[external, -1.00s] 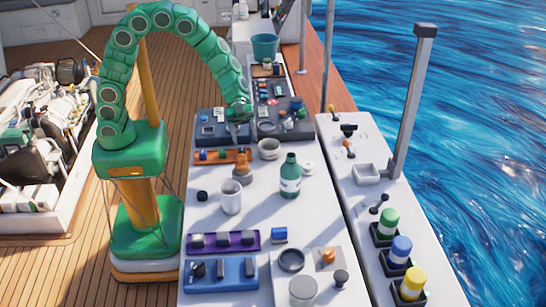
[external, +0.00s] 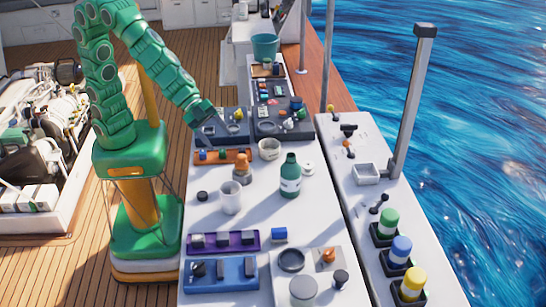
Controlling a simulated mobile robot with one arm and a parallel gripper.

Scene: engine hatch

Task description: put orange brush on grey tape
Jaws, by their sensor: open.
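An orange knobbed object (external: 242,162), which looks like the orange brush, stands upright on the white counter, right of the orange tray. Its lower part is greyish; whether that is a separate grey roll under it I cannot tell. A light grey ring (external: 269,158) lies just behind it to the right and may be the grey tape. A darker grey ring (external: 291,260) lies at the front. My gripper (external: 211,136) is open and appears empty, above the orange tray's back edge, left of the orange object and apart from it. Its fingertips are small and partly unclear.
The orange tray (external: 205,162) holds small blue pieces. A green bottle (external: 290,184) and a white mug (external: 231,205) stand nearby. Purple (external: 250,248) and blue (external: 230,281) trays lie in front.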

